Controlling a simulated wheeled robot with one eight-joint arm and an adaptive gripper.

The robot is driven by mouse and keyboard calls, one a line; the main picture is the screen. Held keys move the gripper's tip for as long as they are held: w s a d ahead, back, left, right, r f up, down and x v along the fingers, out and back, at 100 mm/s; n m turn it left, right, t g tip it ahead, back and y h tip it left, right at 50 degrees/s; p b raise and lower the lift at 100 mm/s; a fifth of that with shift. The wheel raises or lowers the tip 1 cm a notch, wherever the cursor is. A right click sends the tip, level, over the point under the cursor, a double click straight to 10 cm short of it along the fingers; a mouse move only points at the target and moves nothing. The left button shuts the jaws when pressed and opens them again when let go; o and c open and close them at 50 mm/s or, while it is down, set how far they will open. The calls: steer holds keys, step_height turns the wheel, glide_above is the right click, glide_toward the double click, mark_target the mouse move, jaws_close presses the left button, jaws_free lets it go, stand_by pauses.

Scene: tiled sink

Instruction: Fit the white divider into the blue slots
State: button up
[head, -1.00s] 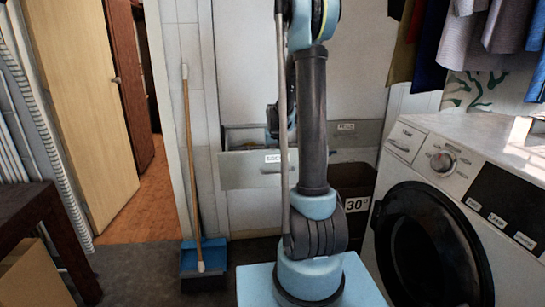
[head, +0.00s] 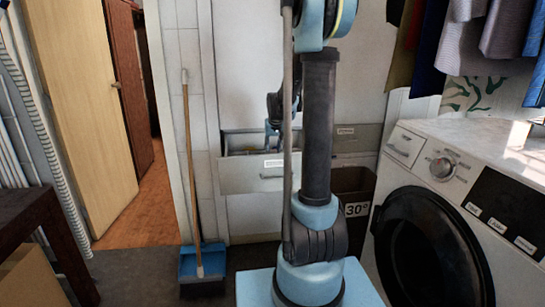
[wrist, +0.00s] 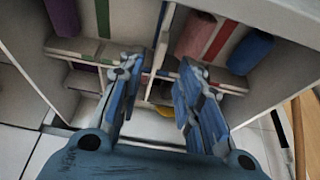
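The open drawer (head: 238,178) is in front of the cabinet in the head view, with my gripper (head: 270,143) at its opening, partly behind my own arm. In the wrist view, my gripper's two blue fingers (wrist: 158,72) are spread apart and point into the drawer. A thin pale upright panel (wrist: 163,42), apparently the white divider, shows between and beyond the fingers. I see no clear contact with it. Narrow blue marks (wrist: 161,18) lie along the drawer wall by the panel, apparently a blue slot; its lower end is hidden between the fingers.
The drawer holds a purple roll (wrist: 63,17), a red-pink roll (wrist: 196,36) and a blue roll (wrist: 250,50). Green and red stripes mark its wall. A washing machine (head: 450,185) stands at right; a broom (head: 191,170) and blue dustpan (head: 203,262) stand left.

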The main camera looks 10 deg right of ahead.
steer(key=shift+v, duration=2.15)
